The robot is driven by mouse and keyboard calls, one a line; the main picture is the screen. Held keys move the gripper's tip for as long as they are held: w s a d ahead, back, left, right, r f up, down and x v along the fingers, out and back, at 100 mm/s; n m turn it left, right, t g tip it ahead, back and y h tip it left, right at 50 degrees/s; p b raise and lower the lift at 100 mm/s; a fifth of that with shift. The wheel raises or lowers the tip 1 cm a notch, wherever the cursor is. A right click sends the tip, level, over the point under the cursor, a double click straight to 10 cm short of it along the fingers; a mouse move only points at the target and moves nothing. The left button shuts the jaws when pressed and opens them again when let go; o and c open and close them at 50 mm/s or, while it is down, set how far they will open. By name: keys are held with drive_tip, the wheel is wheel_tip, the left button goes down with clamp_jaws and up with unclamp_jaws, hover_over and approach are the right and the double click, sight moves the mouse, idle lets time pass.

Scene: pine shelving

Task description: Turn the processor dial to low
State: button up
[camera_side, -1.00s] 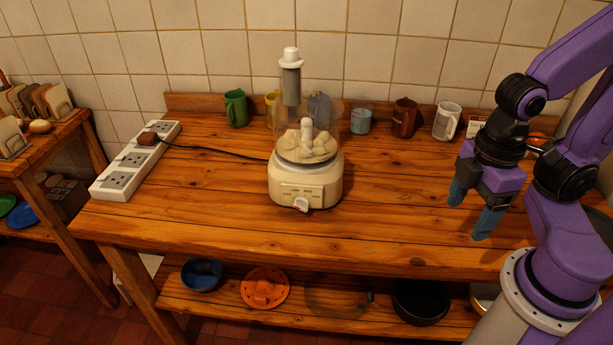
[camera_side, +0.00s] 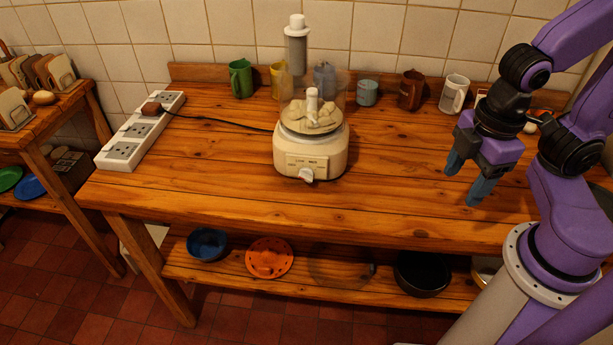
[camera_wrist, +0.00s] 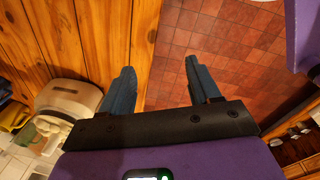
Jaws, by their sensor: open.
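The food processor (camera_side: 311,152) stands upright on the wooden table, with a clear bowl holding pale chunks and a tall pusher on top. Its white dial (camera_side: 306,174) is on the front of the base, below a panel of small labels too small to read. My gripper (camera_side: 462,184) is open and empty above the right part of the table, well apart from the processor. In the wrist view my gripper (camera_wrist: 159,75) points down past the table's front edge, and the processor (camera_wrist: 69,101) shows at the left. The dial cannot be made out there.
A power strip (camera_side: 139,132) lies at the table's left, with a dark cord running to the processor. Several mugs, including a green one (camera_side: 240,78) and a brown one (camera_side: 411,90), line the back. The wooden table (camera_side: 400,185) is clear between processor and gripper.

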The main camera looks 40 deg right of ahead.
drive_tip(key=w+a+n+t, duration=0.3)
drive_tip(key=w+n, duration=0.2)
drive_tip(key=w, duration=0.4)
drive_tip(key=n+t, duration=0.4)
drive_tip(key=n, duration=0.3)
approach(307, 178)
drive_tip(key=shift+y, duration=0.3)
drive_tip(key=shift+x, duration=4.15)
drive_tip(key=shift+d+r, duration=0.1)
drive_tip(key=shift+d, duration=0.1)
drive_tip(key=c, duration=1.1)
drive_tip(key=shift+o, duration=0.3)
